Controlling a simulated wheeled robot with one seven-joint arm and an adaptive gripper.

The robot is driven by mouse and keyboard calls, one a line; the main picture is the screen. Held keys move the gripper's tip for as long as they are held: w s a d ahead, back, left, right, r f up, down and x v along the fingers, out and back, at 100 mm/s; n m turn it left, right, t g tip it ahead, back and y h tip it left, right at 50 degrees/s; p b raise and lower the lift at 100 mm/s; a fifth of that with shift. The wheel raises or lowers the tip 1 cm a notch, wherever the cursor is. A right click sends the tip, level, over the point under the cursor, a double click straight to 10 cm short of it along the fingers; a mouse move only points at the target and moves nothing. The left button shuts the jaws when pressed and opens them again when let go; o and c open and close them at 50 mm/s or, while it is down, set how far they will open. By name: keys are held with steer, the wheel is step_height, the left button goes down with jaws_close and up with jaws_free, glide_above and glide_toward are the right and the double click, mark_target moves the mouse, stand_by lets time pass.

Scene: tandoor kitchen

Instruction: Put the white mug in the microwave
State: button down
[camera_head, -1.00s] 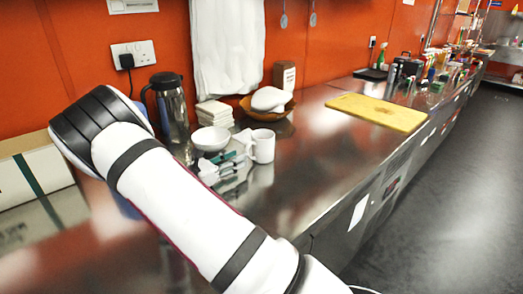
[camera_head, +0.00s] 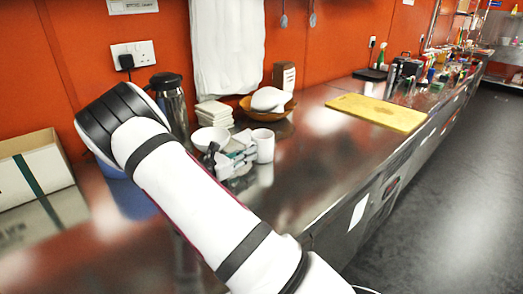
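The white mug (camera_head: 265,146) stands upright on the steel counter, to the right of a white bowl (camera_head: 211,138). My gripper (camera_head: 243,157) is just left of the mug, low over the counter, its fingers towards the mug. The fingertips overlap or meet the mug's left side in this view, and I cannot tell whether they touch it. The mug's handle is not visible. Whether the fingers are open or shut is too small to tell. I see no microwave in view.
A steel flask (camera_head: 170,100) stands behind my arm. A yellow cutting board (camera_head: 377,112) lies farther right. The counter between mug and board is clear.

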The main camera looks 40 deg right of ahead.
steer(key=shift+r, duration=0.2)
stand_by(0.3)
steer(key=shift+r, duration=1.3)
steer(key=s, duration=0.4)
steer(key=s+d+r+p, duration=0.1)
steer(key=s, duration=0.7)
steer(key=shift+d+r+p, duration=0.25)
steer(key=shift+r+p, duration=0.15)
steer(key=shift+s+d+r, duration=0.1)
steer(key=shift+s, duration=0.85)
steer(key=shift+s+d+r, duration=0.1)
steer(key=shift+s, duration=0.85)
steer(key=shift+s, duration=0.1)
